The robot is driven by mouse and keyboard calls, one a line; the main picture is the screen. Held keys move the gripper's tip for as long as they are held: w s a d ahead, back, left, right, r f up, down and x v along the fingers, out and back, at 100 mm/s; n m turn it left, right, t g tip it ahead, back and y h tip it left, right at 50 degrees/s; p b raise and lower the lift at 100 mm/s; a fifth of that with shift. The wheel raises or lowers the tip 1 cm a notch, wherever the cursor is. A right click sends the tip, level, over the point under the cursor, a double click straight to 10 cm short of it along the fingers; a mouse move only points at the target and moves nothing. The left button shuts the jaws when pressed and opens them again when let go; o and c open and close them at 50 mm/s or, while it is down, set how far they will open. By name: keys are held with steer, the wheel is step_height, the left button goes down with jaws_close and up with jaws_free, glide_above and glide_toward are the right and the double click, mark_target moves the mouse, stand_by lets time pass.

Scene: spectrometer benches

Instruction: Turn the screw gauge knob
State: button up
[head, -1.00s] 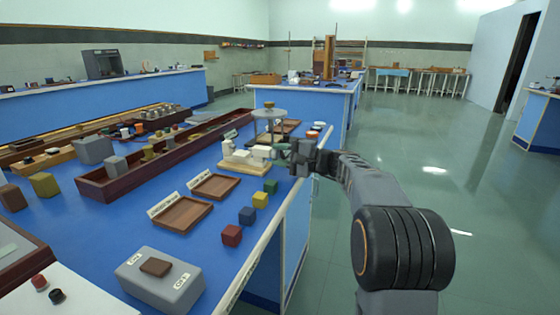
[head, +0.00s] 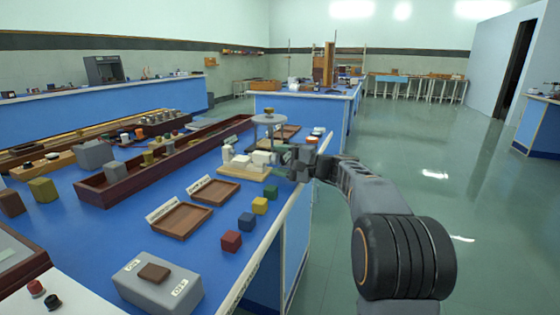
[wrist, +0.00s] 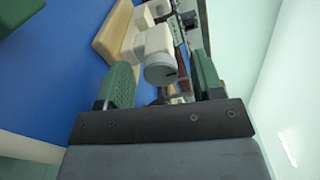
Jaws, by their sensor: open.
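The screw gauge (head: 240,159) is a white device on a light wooden base, near the bench's right edge in the head view. Its knob (wrist: 160,75) is a grey-ended cylinder in the wrist view, with a dark mark on its end face. My gripper (head: 285,157) is at the knob end of the gauge, reaching in from the right. In the wrist view my gripper (wrist: 162,80) is open, with one green finger on each side of the knob. Whether either finger touches the knob cannot be told.
Green, yellow, blue and red cubes (head: 246,221) line the bench edge in front of the gauge. Two brown trays (head: 182,222) lie to their left. A round-topped stand (head: 269,119) rises behind the gauge. A grey switch box (head: 157,282) sits at the front.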

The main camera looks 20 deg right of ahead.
steer(key=shift+d, duration=0.15)
steer(key=p+v, duration=0.3)
steer(key=v, duration=1)
steer(key=shift+s+d, duration=0.25)
steer(key=s+a+r+n+g+h+p, duration=0.3)
steer(key=s+a+r+g+h+p, duration=0.4)
steer(key=a+p, duration=0.75)
steer(key=s+d+r+n+h+p, duration=0.2)
steer(key=s+r+n+h+p, duration=0.4)
steer(key=s+p, duration=0.9)
step_height(320, 180, up, 3)
steer(key=h+p, duration=0.1)
steer(key=p, duration=0.3)
steer(key=shift+h, duration=0.3)
